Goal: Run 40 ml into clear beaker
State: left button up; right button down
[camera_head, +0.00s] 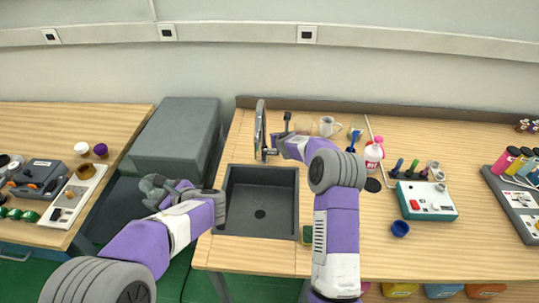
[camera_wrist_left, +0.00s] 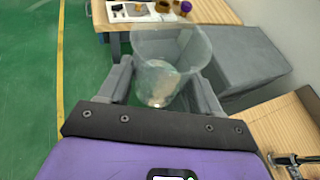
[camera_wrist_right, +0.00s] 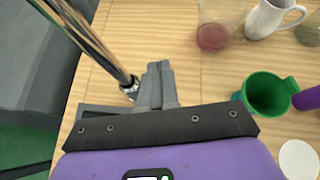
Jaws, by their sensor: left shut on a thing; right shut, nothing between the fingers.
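My left gripper (camera_head: 160,188) is shut on the clear beaker (camera_wrist_left: 170,50), a see-through cup seen open-end up in the left wrist view. A pale patch shows low in the beaker; I cannot tell whether it is liquid. This gripper is left of the dark sink (camera_head: 232,228), over the gap between the tables. The chrome faucet (camera_head: 260,128) stands at the sink's back edge and shows large in the right wrist view (camera_wrist_right: 95,45). My right gripper (camera_wrist_right: 158,78) is shut and empty, close beside the faucet's base; I cannot tell whether they touch.
A grey cabinet (camera_head: 178,125) stands behind the left gripper. A white mug (camera_head: 327,126) and a beaker with reddish contents (camera_wrist_right: 213,36) are right of the faucet. A green cup (camera_wrist_right: 268,92) lies near the right gripper. A teal-edged device (camera_head: 428,203) sits further right.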

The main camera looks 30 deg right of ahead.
pick_arm(q)
jog(key=shift+a, duration=0.15)
dwell(0.3)
jog(key=shift+f, duration=0.1)
